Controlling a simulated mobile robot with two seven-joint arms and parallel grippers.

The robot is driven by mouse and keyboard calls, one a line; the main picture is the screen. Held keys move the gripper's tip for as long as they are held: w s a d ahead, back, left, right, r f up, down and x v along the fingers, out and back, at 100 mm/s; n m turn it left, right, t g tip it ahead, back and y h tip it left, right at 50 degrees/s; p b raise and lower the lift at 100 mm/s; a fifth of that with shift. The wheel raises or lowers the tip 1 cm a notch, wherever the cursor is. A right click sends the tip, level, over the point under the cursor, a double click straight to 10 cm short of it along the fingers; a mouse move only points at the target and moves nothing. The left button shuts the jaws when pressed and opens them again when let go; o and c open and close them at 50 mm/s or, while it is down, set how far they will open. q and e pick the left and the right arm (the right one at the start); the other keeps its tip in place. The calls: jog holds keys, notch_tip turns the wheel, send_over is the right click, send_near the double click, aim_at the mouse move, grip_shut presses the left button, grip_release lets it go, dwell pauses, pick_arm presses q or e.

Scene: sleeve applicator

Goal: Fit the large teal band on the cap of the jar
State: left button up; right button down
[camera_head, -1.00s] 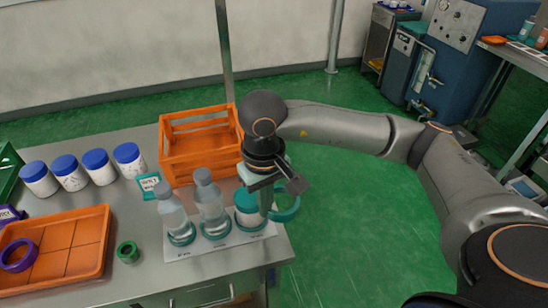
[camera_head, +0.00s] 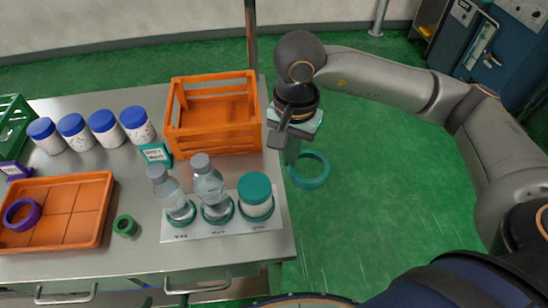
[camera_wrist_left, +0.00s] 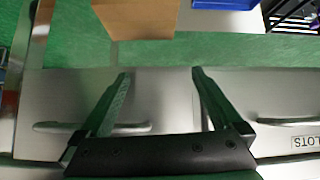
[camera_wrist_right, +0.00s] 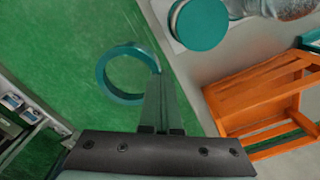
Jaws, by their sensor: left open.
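The jar (camera_head: 256,208) stands upright at the right end of a white mat, in a teal ring, with a teal cap (camera_head: 255,187). The cap also shows in the right wrist view (camera_wrist_right: 203,27). My right gripper (camera_head: 292,160) is shut on the large teal band (camera_head: 312,186) by one side of its rim. The band hangs off the table's right edge over the green floor, apart from the jar; it also shows in the right wrist view (camera_wrist_right: 103,80). My left gripper (camera_wrist_left: 158,75) is open and empty in the left wrist view, above drawer fronts.
Two clear bottles (camera_head: 211,188) stand left of the jar. An orange crate (camera_head: 215,143) is behind them. A small green ring (camera_head: 125,226), an orange tray (camera_head: 80,243) with a purple ring (camera_head: 37,216), and several blue-capped jars (camera_head: 137,125) lie further left.

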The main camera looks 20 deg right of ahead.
jog(key=shift+s+a+f+m+b, duration=0.2)
jog(key=shift+a+m, duration=0.5)
jog(key=shift+m, duration=4.2)
jog(key=shift+s+a+f+m+b, duration=0.2)
jog(key=shift+a+m, duration=0.45)
jog(key=shift+m, duration=4.25)
jog(key=shift+s+a+m+b, duration=0.2)
jog(key=shift+a+m, duration=0.5)
jog(key=shift+m, duration=4.2)
jog(key=shift+w+f, duration=0.1)
jog(key=shift+f+b, duration=0.7)
jog(key=shift+b, duration=0.15)
jog(key=c, duration=1.5)
grip_release()
jog(key=shift+r, duration=0.15)
jog(key=o, duration=0.9)
